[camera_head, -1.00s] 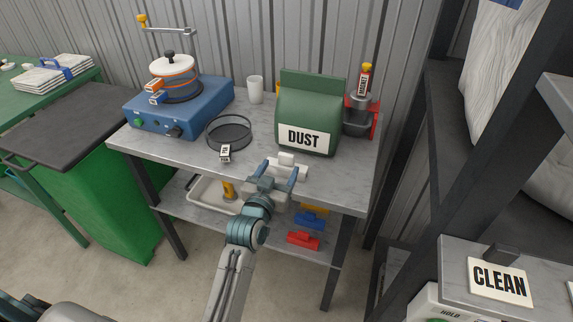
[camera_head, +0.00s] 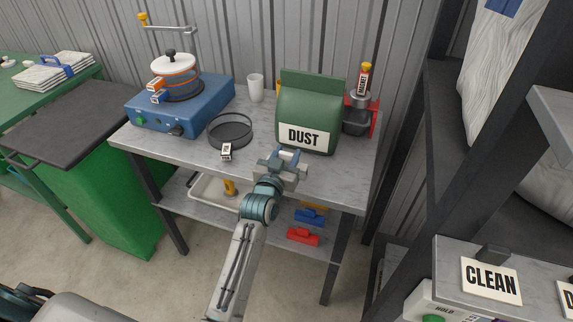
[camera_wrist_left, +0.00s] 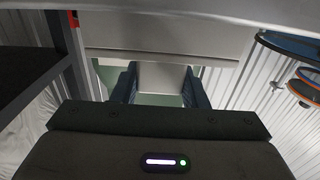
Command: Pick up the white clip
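The white clip (camera_head: 288,154) is at the front of the grey worktable, just in front of the green DUST bag (camera_head: 310,112). My left gripper (camera_head: 287,155) is at the clip, with one finger on each side, and mostly hides it in the head view. In the left wrist view, the pale clip tab (camera_wrist_left: 160,76) fills the gap between the two dark fingers (camera_wrist_left: 160,88). The fingers look shut on it. I cannot tell whether the clip touches the table. My right gripper is not in view.
A sieve (camera_head: 230,131) with a small labelled tag, a white cup (camera_head: 256,87) and a blue burner (camera_head: 180,107) stand left on the table. Blue (camera_head: 310,218) and red (camera_head: 303,236) clips lie on the lower shelf.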

